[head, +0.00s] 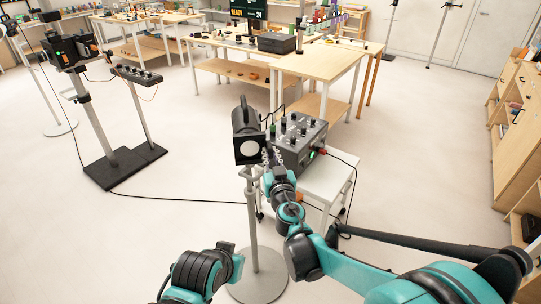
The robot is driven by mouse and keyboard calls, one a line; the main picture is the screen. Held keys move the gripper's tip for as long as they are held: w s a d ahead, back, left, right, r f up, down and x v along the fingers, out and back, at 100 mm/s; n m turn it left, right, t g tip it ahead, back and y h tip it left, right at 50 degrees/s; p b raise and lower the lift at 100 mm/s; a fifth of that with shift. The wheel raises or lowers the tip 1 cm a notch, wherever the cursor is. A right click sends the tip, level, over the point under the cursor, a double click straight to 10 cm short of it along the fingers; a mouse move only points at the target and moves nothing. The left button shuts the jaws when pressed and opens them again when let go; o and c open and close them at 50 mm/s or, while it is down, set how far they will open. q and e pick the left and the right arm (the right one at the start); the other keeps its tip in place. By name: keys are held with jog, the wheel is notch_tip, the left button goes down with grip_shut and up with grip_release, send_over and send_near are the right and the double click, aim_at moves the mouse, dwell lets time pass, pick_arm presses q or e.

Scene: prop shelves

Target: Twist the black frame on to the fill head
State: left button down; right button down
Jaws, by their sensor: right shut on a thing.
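The fill head (244,116) is a black lamp on a grey stand in the middle of the head view. The black frame (239,160) is at its front, square, around a pale round face. I cannot tell how firmly it is seated. My right gripper (267,155) is at the frame's right edge and shut on it; its fingertips are small and partly hidden. My left arm (205,272) is low at the bottom, apart from the lamp; its gripper's jaws cannot be made out.
A grey control box (299,144) with knobs stands on a small white table (328,183) right behind my right wrist. A cable (190,199) runs along the floor to the left. Another lamp stand (97,118) stands at left. Wooden tables (322,62) are behind.

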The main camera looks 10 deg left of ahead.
jog(key=shift+x, duration=1)
dwell(2.6)
jog(key=shift+b, duration=0.3)
jog(key=shift+a+f+m+b, duration=0.15)
jog(key=shift+f+m+b, duration=0.5)
jog(key=shift+m, duration=0.55)
jog(key=shift+f+m, duration=0.1)
jog(key=shift+m, duration=0.3)
jog(key=shift+s+a+f+m+b, duration=0.2)
jog(key=shift+f+m+b, duration=0.35)
jog(key=shift+m, duration=0.45)
jog(key=shift+a+f+m, duration=0.1)
jog(key=shift+a+m, duration=0.05)
jog(key=shift+m, duration=0.35)
